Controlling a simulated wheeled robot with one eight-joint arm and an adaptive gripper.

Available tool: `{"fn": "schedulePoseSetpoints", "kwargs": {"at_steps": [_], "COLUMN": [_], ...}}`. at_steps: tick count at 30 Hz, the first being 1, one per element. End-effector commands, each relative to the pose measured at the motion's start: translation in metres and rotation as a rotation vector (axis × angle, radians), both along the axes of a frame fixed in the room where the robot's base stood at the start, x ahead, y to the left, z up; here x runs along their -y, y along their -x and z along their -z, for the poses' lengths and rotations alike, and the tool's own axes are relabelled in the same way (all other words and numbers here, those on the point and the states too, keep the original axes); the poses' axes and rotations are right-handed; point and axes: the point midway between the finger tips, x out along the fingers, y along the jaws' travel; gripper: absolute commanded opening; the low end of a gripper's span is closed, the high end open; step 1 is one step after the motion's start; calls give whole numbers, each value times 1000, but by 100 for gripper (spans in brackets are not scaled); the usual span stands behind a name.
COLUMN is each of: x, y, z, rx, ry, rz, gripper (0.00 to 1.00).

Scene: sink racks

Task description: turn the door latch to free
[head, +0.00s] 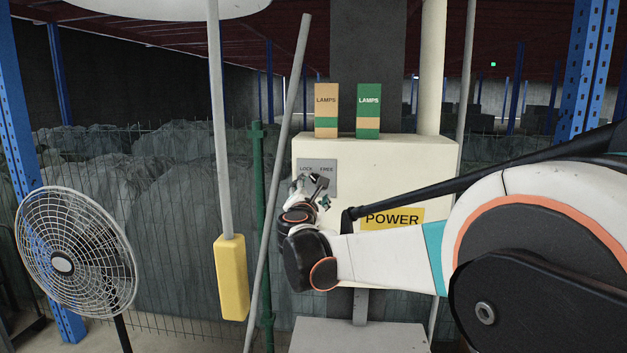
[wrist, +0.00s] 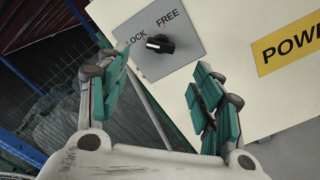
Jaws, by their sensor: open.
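The door latch (wrist: 160,43) is a black rotary knob on a grey plate (wrist: 180,62) marked LOCK and FREE. Its white pointer end faces left in the wrist view, on the LOCK side. The plate (head: 305,166) is on the front of a cream cabinet (head: 400,170) in the head view, where my gripper partly covers it. My gripper (wrist: 160,72) is open and empty, its green-padded fingers apart in front of the plate. The knob lies beyond the gap between the fingertips and appears untouched. In the head view my gripper (head: 318,190) is small, and I cannot clearly tell the knob from it.
A yellow POWER label (head: 392,218) is on the cabinet. Two LAMPS boxes (head: 326,110) (head: 368,110) stand on top. A slanted grey pole (head: 279,170), a hanging yellow box (head: 231,278) and a fan (head: 70,255) stand left. A wire fence is behind.

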Motion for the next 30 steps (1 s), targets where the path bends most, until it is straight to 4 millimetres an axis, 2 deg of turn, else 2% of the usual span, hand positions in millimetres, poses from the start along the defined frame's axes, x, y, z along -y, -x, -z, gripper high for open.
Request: {"fn": "schedulePoseSetpoints", "kwargs": {"at_steps": [3, 9, 15, 21, 30], "x": [1, 2, 3, 4, 4], "y": [-25, -62, -91, -104, -106], "z": [-1, -1, -1, 0, 0], "rx": [0, -1, -1, -1, -1], "ry": [-1, -2, -2, -2, -2], "rz": [1, 1, 0, -1, -1], "gripper": [60, 60, 60, 60, 60]}}
